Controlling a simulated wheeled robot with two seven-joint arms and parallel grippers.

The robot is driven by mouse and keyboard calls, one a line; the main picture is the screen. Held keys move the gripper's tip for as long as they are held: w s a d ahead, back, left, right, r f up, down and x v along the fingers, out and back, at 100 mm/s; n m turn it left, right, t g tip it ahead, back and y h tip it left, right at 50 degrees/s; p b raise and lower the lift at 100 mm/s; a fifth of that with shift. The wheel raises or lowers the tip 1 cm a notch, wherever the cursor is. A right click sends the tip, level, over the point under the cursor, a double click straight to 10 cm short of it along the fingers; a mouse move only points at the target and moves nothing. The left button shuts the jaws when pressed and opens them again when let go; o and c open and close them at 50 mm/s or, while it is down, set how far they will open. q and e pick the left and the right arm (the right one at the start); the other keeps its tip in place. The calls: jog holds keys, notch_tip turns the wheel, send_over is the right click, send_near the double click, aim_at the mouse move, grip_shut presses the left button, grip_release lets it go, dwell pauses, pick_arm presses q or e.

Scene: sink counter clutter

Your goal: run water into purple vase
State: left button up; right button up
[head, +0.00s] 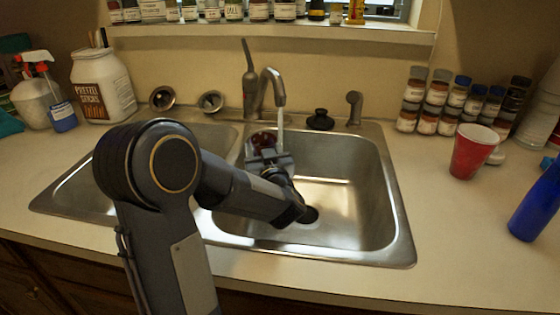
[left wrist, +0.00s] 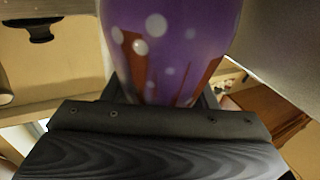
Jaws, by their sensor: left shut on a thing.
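The purple vase (left wrist: 175,50) fills the top of the left wrist view, with pale spots and reddish patches. My left gripper is shut on it. In the head view the vase (head: 262,139) shows only as a small dark reddish-purple shape behind my left gripper (head: 270,160), above the right sink basin. The faucet (head: 270,88) stands behind, its spout over the basin. A thin pale stream (head: 281,122) falls from the spout, just right of the vase's visible part. Whether it enters the vase mouth I cannot tell. My right gripper is out of view.
The right basin (head: 365,200) has a dark drain, partly hidden by my left arm. A black stopper (head: 320,119) and a sprayer (head: 354,108) stand behind it. A red cup (head: 473,150), spice jars (head: 436,100) and a blue bottle (head: 538,203) stand on the right counter.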

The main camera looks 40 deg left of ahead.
aim_at(253, 137)
pick_arm(q)
jog(key=shift+r, duration=0.15)
jog(key=shift+s+a+r+p, duration=0.1)
jog(key=shift+s+r+p, duration=0.4)
jog(key=shift+r+p, duration=0.25)
jog(key=shift+s+d+r+p, duration=0.1)
jog(key=shift+s+r+p, duration=0.5)
jog(key=shift+r, duration=0.25)
jog(key=shift+s+a+r+p, duration=0.1)
jog(key=shift+s+r+p, duration=0.3)
jog(key=shift+r+p, duration=0.4)
